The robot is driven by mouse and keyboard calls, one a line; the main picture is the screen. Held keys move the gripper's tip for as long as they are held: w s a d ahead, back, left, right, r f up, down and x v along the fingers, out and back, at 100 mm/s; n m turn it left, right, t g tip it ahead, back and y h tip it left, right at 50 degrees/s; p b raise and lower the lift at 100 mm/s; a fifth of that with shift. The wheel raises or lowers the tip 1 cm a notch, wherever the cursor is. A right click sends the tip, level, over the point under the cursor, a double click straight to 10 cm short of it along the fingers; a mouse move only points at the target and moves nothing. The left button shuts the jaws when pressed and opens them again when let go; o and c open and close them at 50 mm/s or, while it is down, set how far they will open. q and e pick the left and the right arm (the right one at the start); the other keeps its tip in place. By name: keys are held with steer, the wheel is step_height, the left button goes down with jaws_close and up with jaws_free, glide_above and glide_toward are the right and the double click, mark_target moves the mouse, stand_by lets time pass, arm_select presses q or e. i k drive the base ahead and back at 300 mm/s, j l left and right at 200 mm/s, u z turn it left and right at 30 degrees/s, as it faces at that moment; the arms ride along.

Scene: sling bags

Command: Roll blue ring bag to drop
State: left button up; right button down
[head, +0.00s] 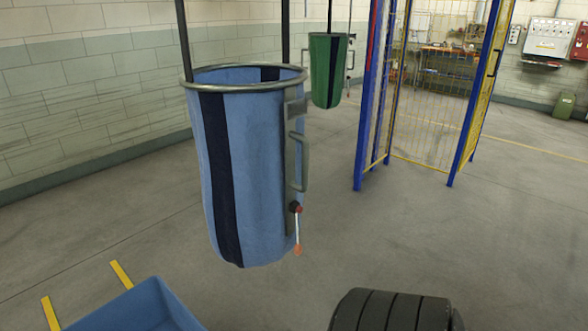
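A blue ring bag (244,175) with dark vertical stripes hangs upright in the middle left of the head view. A metal ring (245,87) runs around its top rim, and dark straps go up from it out of the picture. On its right side are a grey handle (304,162) and a small lever (297,228) with a red pivot and an orange tip. The bag hangs above the floor, apart from the blue container below it. Its inside bottom is hidden. Neither of my grippers is in the head view.
A blue open container (150,306) stands at the bottom left near yellow floor marks (121,274). A dark ribbed cylinder (392,312) is at the bottom right. A green bag (324,70) hangs farther back. A blue and yellow mesh cage (430,100) stands behind. The floor between is clear.

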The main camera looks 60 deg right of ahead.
mark_target(247, 119)
steer(key=z, duration=1.85)
